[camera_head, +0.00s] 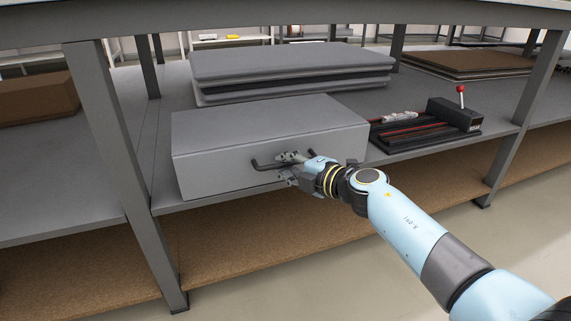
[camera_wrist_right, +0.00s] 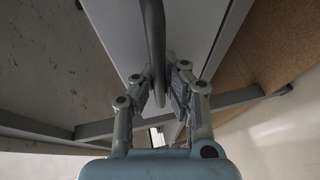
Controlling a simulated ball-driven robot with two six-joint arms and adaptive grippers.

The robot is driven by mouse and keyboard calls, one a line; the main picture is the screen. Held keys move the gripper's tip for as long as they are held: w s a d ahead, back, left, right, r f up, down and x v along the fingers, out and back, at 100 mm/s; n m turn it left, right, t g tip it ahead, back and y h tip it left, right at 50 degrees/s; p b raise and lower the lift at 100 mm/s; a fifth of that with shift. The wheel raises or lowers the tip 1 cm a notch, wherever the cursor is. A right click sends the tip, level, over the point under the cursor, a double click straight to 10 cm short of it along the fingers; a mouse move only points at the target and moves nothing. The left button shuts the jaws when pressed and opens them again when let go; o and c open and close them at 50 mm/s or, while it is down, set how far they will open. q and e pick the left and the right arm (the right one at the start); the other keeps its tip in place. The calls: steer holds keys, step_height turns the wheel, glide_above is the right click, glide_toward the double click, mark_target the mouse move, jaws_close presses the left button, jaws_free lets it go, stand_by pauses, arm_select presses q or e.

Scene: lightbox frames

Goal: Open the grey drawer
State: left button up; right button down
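The grey drawer unit (camera_head: 255,145) is a plain box on the grey shelf, with its front facing me. I see no clear gap around its front. A dark bar handle (camera_head: 263,165) sticks out from the front. My right gripper (camera_head: 284,166) is at the handle, its fingers above and below the bar. The grey front (camera_wrist_right: 115,35) lies behind. Part of the handle is hidden by the gripper. My left gripper is out of view.
Grey flat boards (camera_head: 290,72) lie behind the drawer unit. A black device with a red-knobbed lever (camera_head: 455,113) stands to its right. A table leg (camera_head: 125,170) rises at the left, and a brown lower shelf (camera_head: 260,230) lies below.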

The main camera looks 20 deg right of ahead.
stand_by(0.4)
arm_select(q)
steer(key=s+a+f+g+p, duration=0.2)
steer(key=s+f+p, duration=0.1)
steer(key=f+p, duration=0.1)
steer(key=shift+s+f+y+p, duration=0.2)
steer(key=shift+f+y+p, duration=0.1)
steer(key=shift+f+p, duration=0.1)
arm_select(e)
steer(key=s, duration=2)
steer(key=shift+d, duration=0.35)
steer(key=shift+w+r, duration=0.1)
steer(key=c, duration=1.4)
jaws_free()
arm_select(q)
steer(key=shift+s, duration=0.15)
arm_select(e)
steer(key=v, duration=1.2)
